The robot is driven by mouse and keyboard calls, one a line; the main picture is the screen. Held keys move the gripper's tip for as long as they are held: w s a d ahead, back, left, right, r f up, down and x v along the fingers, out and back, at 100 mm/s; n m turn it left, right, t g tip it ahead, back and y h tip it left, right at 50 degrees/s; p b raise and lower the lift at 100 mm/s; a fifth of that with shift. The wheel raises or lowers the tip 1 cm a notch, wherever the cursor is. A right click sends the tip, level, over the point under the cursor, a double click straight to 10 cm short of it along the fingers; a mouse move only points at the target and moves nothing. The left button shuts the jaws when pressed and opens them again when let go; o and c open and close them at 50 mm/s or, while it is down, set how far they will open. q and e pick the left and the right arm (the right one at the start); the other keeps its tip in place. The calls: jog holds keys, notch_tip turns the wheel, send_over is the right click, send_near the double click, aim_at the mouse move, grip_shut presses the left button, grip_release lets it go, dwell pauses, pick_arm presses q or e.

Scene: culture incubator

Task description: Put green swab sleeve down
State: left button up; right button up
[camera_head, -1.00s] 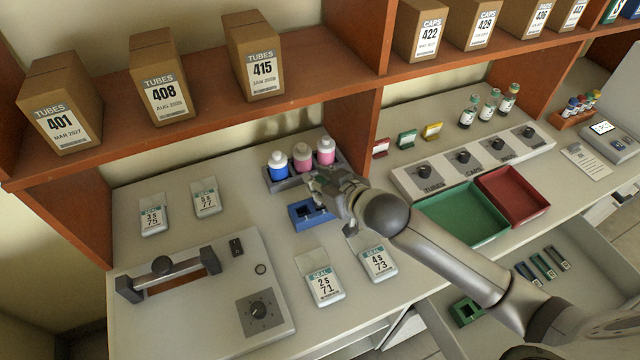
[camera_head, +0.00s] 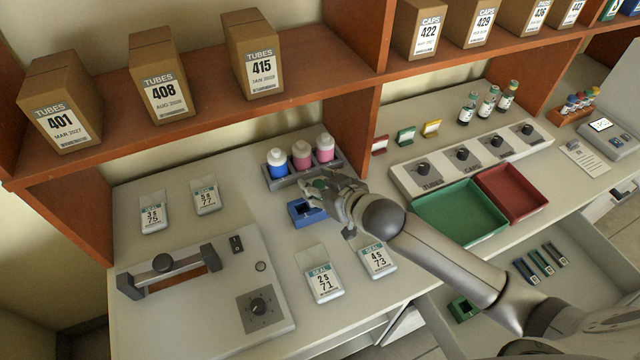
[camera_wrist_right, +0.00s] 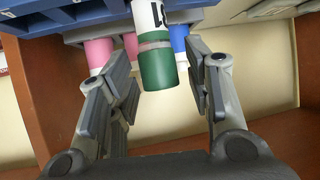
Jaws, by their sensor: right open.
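The green swab sleeve, a cylinder with a green end and a white label (camera_wrist_right: 156,58), lies between the fingers of my right gripper (camera_wrist_right: 160,85) in the right wrist view. The fingers stand apart, with visible gaps beside the sleeve. In the head view my right gripper (camera_head: 328,186) is above the bench near the blue holder (camera_head: 304,213), and a bit of green shows at its fingers. The fingers partly hide the sleeve there, and I cannot tell what supports it. My left gripper is not in view.
A rack with blue and pink bottles (camera_head: 302,160) stands just behind the gripper. Seal packets (camera_head: 322,284) lie in front. A sealing device (camera_head: 204,290) is at left. Green (camera_head: 460,212) and red (camera_head: 512,192) trays are at right, and an open drawer (camera_head: 575,290) is below them.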

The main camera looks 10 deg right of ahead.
jog(key=shift+r, duration=0.15)
jog(key=b+v, duration=0.1)
jog(key=v, duration=1.1)
jog(key=shift+d, duration=0.1)
